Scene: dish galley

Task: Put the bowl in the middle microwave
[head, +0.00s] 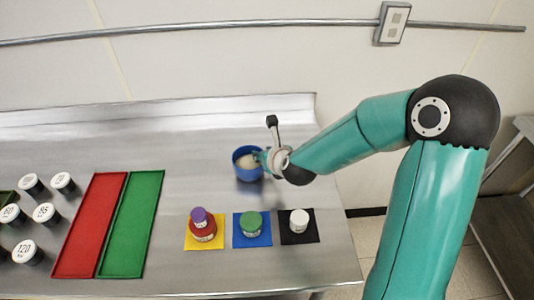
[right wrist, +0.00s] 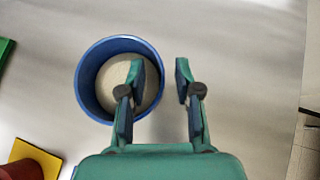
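The blue bowl (head: 239,171) stands upright on the steel counter. Its inside shows a pale round area; I cannot tell whether this is contents or the bottom. My right gripper (head: 262,158) is at the bowl's right side. In the right wrist view my right gripper (right wrist: 161,75) is open, with a gap between its fingers. There the left finger overlaps the inside of the bowl (right wrist: 88,85) and the right finger is outside its right rim. I cannot tell whether either finger touches it. My left gripper and the microwaves are not in view.
The steel counter (head: 190,130) is clear around the bowl. In front are yellow (head: 217,243), blue (head: 264,240) and black (head: 312,236) mats with small containers. A red tray (head: 92,225) and a green tray (head: 133,225) lie left, beside several white-topped jars (head: 27,252).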

